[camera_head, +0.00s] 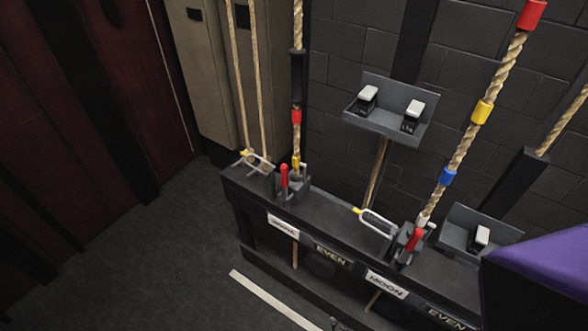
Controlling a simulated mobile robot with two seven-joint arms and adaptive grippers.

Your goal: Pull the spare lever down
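A black rail (336,212) carries rope locks with red-handled levers. The left red lever (284,176) stands upright beside a rope, above a small white label (283,226) whose print is too blurred to read surely. The right red lever (413,240) stands up with a slight tilt, near a white label reading MOON (387,284). I cannot tell from the print which lever is the spare one. A white wire loop with a yellow end (377,222) lies by the right lever, and a similar loop (257,161) is left of the left lever. Neither gripper is in view.
Thick ropes (465,140) with coloured bands rise from the rail. A grey wall shelf (390,119) holds two white-topped switches. A purple-topped dark block (545,265) covers the lower right. The dark floor (165,265) at left is clear; a pale strip (270,300) lies before the rail.

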